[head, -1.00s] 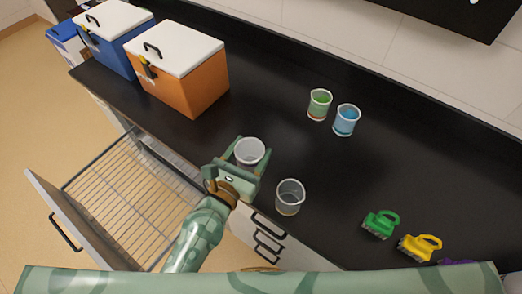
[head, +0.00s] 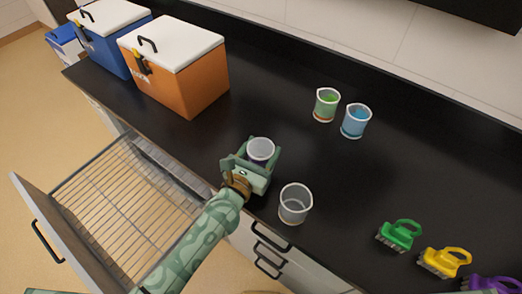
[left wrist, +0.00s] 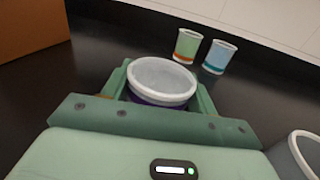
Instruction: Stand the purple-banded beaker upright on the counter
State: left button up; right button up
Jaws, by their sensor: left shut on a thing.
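The purple-banded beaker (head: 261,150) is a clear cup with a pale rim, held upright or nearly so at the counter's front part. It also shows in the left wrist view (left wrist: 162,80), where its purple band is just visible below the rim. My left gripper (head: 257,158) is shut on it, with a green finger on either side. The beaker's base is hidden by the gripper, so I cannot tell whether it touches the black counter (head: 320,165). My right gripper is not in view.
An empty clear beaker (head: 294,205) stands close on the right. A green beaker (head: 326,105) and a blue beaker (head: 355,121) stand farther back. Green (head: 398,235), yellow (head: 444,262) and purple (head: 490,284) brushes lie at right. An orange cooler (head: 185,75) stands left, and a wire-bottomed drawer (head: 120,205) is open.

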pick_arm(q)
jog(key=shift+f, duration=0.15)
jog(key=o, duration=1)
jog(key=shift+c, duration=0.2)
jog(key=shift+r, duration=0.3)
jog(key=v, duration=1.2)
jog(key=shift+f, duration=0.15)
